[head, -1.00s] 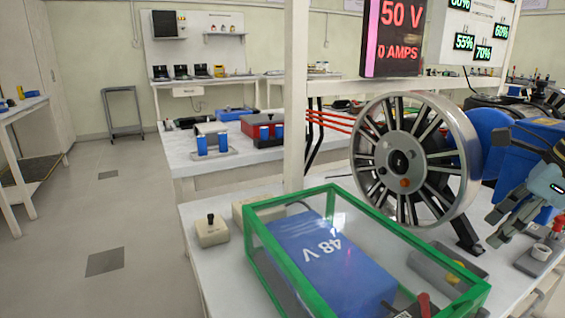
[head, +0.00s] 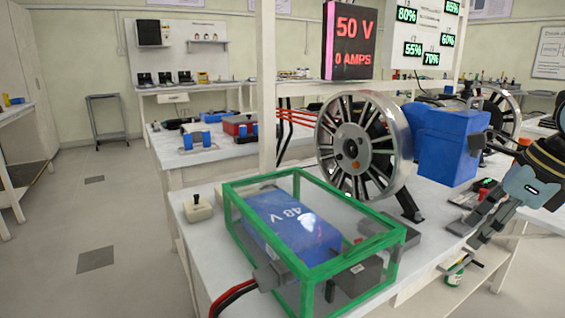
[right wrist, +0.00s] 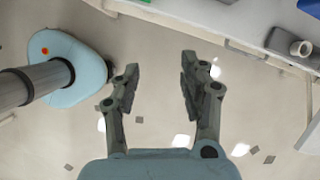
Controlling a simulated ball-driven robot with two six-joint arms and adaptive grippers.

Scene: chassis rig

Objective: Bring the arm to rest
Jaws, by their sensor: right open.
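My right gripper (head: 477,222) is in the head view at the right, by the bench's right-hand front edge. Its jaws are open. In the right wrist view the two fingers of this gripper (right wrist: 160,65) stand apart with nothing between them, above the bare floor. My left gripper is not in view.
The bench (head: 180,215) carries a green-framed clear case (head: 392,250) around a blue 48 V block (head: 292,222), a spoked wheel (head: 352,152) and a blue box (head: 448,147). The bench edge (right wrist: 262,50) is at the wrist view's upper right. Floor (head: 100,215) is clear at left.

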